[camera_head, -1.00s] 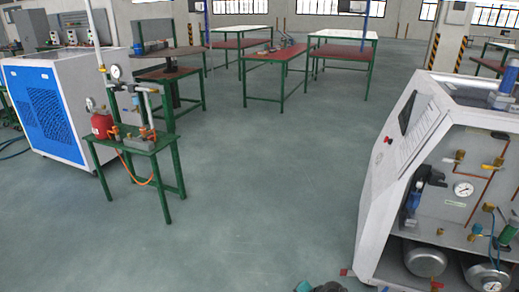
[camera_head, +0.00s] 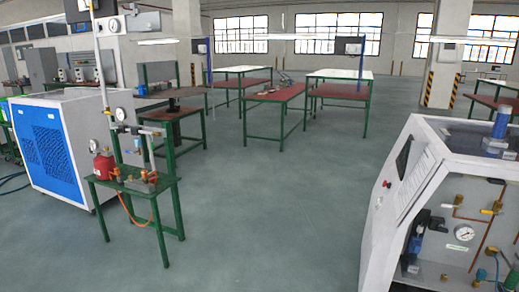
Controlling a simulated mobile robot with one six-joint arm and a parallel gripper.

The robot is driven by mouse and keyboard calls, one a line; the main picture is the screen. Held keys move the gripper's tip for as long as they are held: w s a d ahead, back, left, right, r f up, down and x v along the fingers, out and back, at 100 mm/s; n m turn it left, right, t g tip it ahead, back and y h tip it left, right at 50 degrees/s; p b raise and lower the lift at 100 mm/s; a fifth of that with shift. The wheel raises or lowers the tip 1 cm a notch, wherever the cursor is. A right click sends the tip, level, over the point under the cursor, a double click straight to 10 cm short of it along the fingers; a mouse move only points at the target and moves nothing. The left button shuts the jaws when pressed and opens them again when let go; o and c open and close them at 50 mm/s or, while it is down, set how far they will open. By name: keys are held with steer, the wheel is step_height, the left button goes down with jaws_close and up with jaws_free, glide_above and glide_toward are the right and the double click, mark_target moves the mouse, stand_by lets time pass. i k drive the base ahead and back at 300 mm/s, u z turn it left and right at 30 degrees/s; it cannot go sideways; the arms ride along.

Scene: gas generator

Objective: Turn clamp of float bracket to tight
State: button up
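I cannot make out a float bracket or its clamp in this view. On the left a small green table (camera_head: 135,187) carries a red vessel (camera_head: 103,167), a gauge (camera_head: 120,114) and pipe fittings. On the right stands a white slanted cabinet (camera_head: 392,222) with an open side. Inside it are a dark and blue device (camera_head: 418,232), a round gauge (camera_head: 464,233) and copper pipes with yellow-handled valves. My gripper is not in view.
A blue and white machine (camera_head: 75,135) stands behind the small table. Green-framed workbenches (camera_head: 275,95) stand farther back. The grey floor (camera_head: 270,220) between the small table and the cabinet is clear. An orange hose (camera_head: 130,215) hangs below the small table.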

mark_target(440, 228)
steer(key=k, duration=0.65)
steer(key=z, duration=0.4)
steer(key=i, duration=0.95)
steer(key=z, duration=0.55)
steer(key=i, duration=0.7)
steer(key=z, duration=0.05)
